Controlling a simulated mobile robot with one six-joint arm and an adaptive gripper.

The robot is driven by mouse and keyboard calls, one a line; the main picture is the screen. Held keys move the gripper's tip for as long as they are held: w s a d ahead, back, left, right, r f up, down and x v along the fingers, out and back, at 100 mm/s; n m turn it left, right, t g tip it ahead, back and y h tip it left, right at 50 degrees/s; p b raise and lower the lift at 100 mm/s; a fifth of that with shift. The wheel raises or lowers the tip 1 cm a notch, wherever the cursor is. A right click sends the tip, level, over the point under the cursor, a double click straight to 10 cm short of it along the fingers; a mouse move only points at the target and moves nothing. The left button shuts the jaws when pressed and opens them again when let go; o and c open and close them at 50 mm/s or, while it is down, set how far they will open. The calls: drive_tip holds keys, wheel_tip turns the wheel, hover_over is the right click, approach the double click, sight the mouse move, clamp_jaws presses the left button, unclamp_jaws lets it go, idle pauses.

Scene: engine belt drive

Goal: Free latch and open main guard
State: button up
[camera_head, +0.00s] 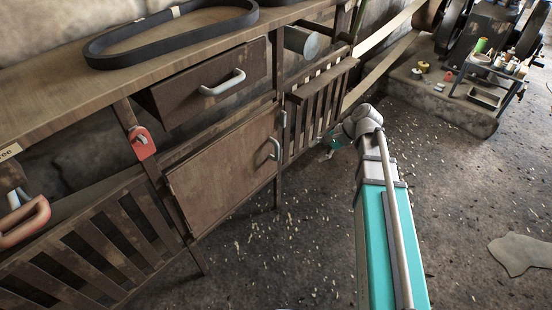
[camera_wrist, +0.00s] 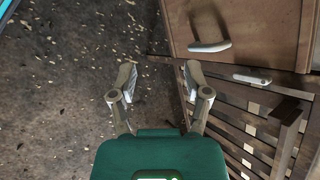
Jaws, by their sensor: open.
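A slatted wooden guard (camera_head: 318,104) stands to the right of the cabinet door in the head view; its slats also show at the right of the wrist view (camera_wrist: 237,127). A small pale metal latch-like piece (camera_head: 284,118) sits at its edge next to the door; it also shows in the wrist view (camera_wrist: 252,79). My gripper (camera_wrist: 160,82) is open and empty, with floor between its fingers. The right finger is near the slats in the picture; contact cannot be told. In the head view my gripper is small and partly hidden by my arm.
The closed cabinet door (camera_head: 225,165) has a metal handle (camera_head: 274,149). A drawer (camera_head: 210,82) is above it. A red fitting (camera_head: 141,142) is on a post, and another slatted panel (camera_head: 95,245) stands lower left. A black belt (camera_head: 170,35) lies on the bench. The floor (camera_head: 460,210) is mostly clear.

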drive_tip(key=w+a+f+m+y+b, duration=0.2)
drive_tip(key=w+f+m+y+b, duration=0.2)
drive_tip(key=w+f+b, duration=0.5)
drive_tip(key=m+t+y+b, duration=0.1)
drive_tip(key=m+y+b, duration=0.4)
drive_tip(key=b, duration=1.2)
approach(277, 148)
drive_tip(key=d+f, duration=0.2)
drive_tip(key=d, duration=0.1)
drive_tip(key=shift+w+d+m+y+b, duration=0.4)
drive_tip(key=shift+m+b, duration=0.1)
drive_tip(key=shift+b, duration=0.2)
drive_tip(key=shift+a, duration=0.2)
drive_tip(key=shift+w+a, duration=0.15)
drive_tip(key=shift+a, duration=2.1)
drive_tip(key=shift+w+a, duration=0.2)
drive_tip(key=shift+a, duration=2.05)
drive_tip(key=shift+w+a, duration=0.15)
drive_tip(key=shift+a, duration=2.1)
clamp_jaws()
